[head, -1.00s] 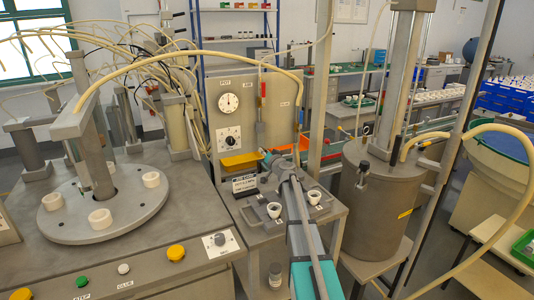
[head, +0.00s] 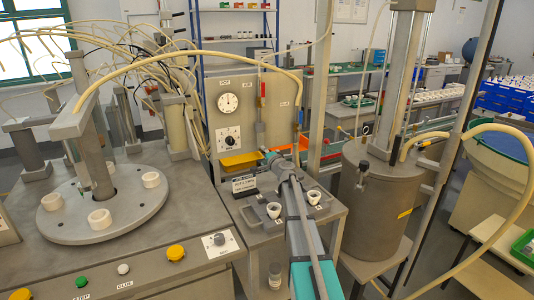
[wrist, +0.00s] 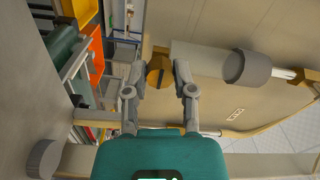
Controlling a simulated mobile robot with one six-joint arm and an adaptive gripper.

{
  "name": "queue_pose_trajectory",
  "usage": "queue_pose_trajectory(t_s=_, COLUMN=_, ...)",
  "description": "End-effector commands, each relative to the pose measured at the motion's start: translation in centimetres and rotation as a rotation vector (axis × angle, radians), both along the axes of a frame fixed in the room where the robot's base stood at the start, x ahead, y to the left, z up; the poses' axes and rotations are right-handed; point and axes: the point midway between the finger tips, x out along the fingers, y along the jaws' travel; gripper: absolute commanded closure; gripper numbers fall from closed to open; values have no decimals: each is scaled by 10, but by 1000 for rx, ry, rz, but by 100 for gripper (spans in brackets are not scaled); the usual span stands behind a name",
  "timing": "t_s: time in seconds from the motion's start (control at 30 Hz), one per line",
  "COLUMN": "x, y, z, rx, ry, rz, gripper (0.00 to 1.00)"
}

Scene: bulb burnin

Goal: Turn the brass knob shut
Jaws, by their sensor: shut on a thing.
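The brass knob (wrist: 158,71) shows in the wrist view between the two fingertips of my gripper (wrist: 160,75). My gripper is shut on it, with one finger on each side. Beside the knob, a pale hose or tube with a grey collar (wrist: 247,67) runs along a beige panel (wrist: 225,98). In the head view my arm reaches over the small bench to the area below the hanging hose's lower end. There I cannot make out the knob or the fingertips clearly.
A panel with a dial (head: 229,102) stands behind the bench, with a yellow bin (head: 242,160) in front. White cups (head: 313,197) sit on the bench near my arm. A vertical post (head: 322,95) and a large grey tank (head: 377,210) stand close on the right.

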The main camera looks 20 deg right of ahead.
Motion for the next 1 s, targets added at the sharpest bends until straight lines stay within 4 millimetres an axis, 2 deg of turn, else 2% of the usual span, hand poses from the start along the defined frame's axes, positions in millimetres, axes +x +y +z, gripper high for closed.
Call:
queue_pose_trajectory(t_s=0.6, x=-2, y=1, z=-1, rx=53, ry=3, rz=0, gripper=100)
queue_pose_trajectory(t_s=0.63, x=-2, y=1, z=-1, rx=53, ry=3, rz=0, gripper=60)
queue_pose_trajectory(t_s=0.7, x=-1, y=1, z=-1, rx=53, ry=3, rz=1, gripper=47)
queue_pose_trajectory(t_s=0.8, x=-1, y=1, z=0, rx=53, ry=2, rz=1, gripper=32)
queue_pose_trajectory(t_s=1.0, x=0, y=1, z=0, rx=53, ry=2, rz=1, gripper=32)
